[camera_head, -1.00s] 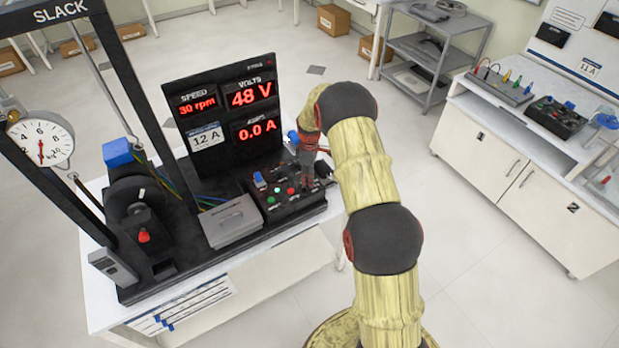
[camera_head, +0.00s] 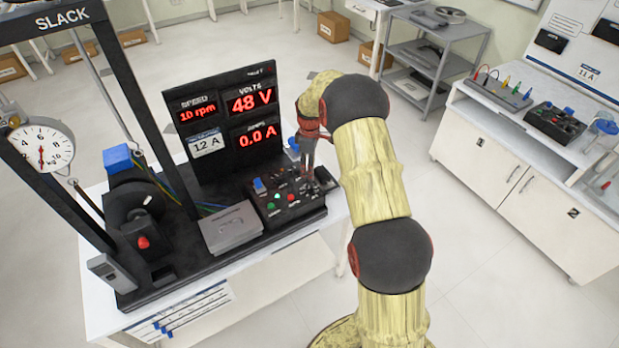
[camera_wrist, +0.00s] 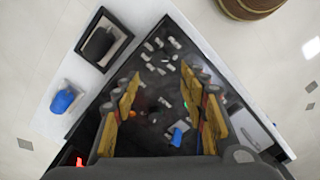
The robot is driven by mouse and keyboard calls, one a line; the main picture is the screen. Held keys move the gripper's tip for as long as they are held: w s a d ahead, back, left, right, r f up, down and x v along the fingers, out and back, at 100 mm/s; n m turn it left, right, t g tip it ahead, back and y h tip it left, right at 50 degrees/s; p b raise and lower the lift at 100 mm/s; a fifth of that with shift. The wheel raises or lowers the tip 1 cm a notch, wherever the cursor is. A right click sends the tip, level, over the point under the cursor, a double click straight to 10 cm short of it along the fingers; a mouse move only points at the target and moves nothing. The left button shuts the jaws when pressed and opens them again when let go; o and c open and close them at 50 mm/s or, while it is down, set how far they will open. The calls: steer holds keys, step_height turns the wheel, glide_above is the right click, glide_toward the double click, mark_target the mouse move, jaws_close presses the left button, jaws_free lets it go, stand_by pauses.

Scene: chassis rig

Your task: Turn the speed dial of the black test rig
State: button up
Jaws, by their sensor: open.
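The black test rig (camera_head: 165,262) stands on a white bench. Its display panel (camera_head: 218,160) reads 10 rpm, 48 V and 0.0 A. The control box (camera_head: 270,212) has a blue switch, a green button and red buttons; it also shows in the wrist view (camera_wrist: 150,125). My gripper (camera_head: 303,172) is over the right rear part of the control box, pointing down. In the wrist view my gripper's yellow-padded fingers (camera_wrist: 158,100) stand apart with nothing clearly between them. I cannot make out which knob is the speed dial; the gripper partly covers that area.
A grey box (camera_head: 232,228) sits left of the controls. A round gauge (camera_head: 42,145) hangs from the rig's frame, marked SLACK. A second bench (camera_head: 500,160) with another control box (camera_head: 555,122) is at the right. Shelves (camera_head: 430,60) stand behind. The floor between is clear.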

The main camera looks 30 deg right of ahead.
steer(key=shift+r, duration=1.65)
steer(key=s+a+r+m+t+b, duration=0.2)
steer(key=s+a+r, duration=0.3)
steer(key=s, duration=0.7)
steer(key=s+a+r+m+t+b, duration=0.1)
steer(key=s+a+r+m+b, duration=0.3)
steer(key=s, duration=0.9)
steer(key=s+a+r+m+t+b, duration=0.2)
steer(key=s+a+r, duration=0.6)
steer(key=s, duration=0.5)
steer(key=a+m+b, duration=0.1)
steer(key=a, duration=0.1)
steer(key=shift+s+a+r+m+t+b, duration=0.15)
steer(key=shift+a+r+m+t+b, duration=0.1)
steer(key=shift+a+m+t+b, duration=0.1)
